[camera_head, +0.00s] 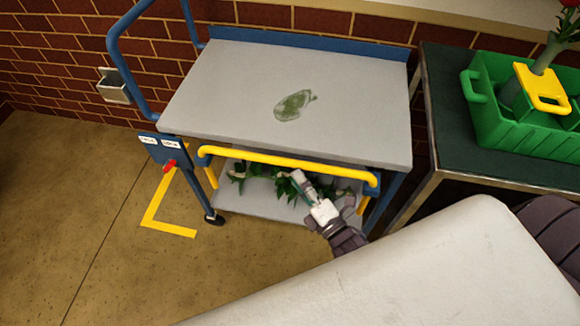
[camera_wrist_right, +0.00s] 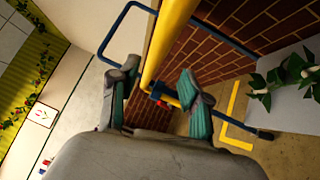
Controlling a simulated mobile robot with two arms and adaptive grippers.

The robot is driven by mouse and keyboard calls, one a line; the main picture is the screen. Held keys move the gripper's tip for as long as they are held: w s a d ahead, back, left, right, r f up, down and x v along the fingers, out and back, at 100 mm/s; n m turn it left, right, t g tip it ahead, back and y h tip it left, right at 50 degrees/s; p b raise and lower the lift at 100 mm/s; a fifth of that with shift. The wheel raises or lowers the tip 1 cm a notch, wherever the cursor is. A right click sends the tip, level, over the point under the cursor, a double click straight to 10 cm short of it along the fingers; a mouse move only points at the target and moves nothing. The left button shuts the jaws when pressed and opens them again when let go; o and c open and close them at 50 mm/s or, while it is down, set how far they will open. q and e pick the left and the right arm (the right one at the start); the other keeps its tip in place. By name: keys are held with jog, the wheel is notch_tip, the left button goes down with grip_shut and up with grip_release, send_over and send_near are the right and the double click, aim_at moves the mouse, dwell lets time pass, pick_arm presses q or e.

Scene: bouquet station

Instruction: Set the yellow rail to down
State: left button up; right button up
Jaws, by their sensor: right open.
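The yellow rail (camera_head: 285,159) runs across the front of the cart, just below the front edge of its top shelf. Yellow side pieces run down from both ends. My right gripper (camera_head: 301,181) is in front of the rail, right of its middle, with its fingers close to it. In the right wrist view the rail (camera_wrist_right: 171,40) runs down toward the space between the two open fingers (camera_wrist_right: 158,97); whether it touches them I cannot tell. My left gripper is not in view.
The cart's grey top shelf (camera_head: 220,85) has a green smear. Leafy stems (camera_head: 285,186) lie on the lower shelf. A blue panel with a red knob (camera_head: 170,164) is at the cart's left. A green crate (camera_head: 500,128) stands on the right table. Floor at left is clear.

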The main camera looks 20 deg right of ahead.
jog(key=v, duration=0.6)
jog(key=shift+s+f, duration=0.1)
jog(key=shift+f, duration=0.05)
jog(key=s+f+m+g+h+p, duration=0.1)
jog(key=s+f+m+g+p, duration=0.25)
jog(key=f, duration=0.65)
jog(key=s+f+m+g+h, duration=0.1)
jog(key=s+f+m+g, duration=0.35)
jog(key=f, duration=0.65)
jog(key=s+d+f+m+g+h+p, duration=0.1)
jog(key=s+f+m+g, duration=0.4)
jog(key=s, duration=0.5)
jog(key=s+d+f+m+g+p, duration=0.1)
jog(key=s+d+f+m+g, duration=0.1)
jog(key=s+f+m+g, duration=0.3)
jog(key=s+f+m, duration=0.1)
jog(key=s+f, duration=0.2)
jog(key=s, duration=0.3)
jog(key=shift+d+f+h, duration=0.35)
jog(key=shift+f+h, duration=0.05)
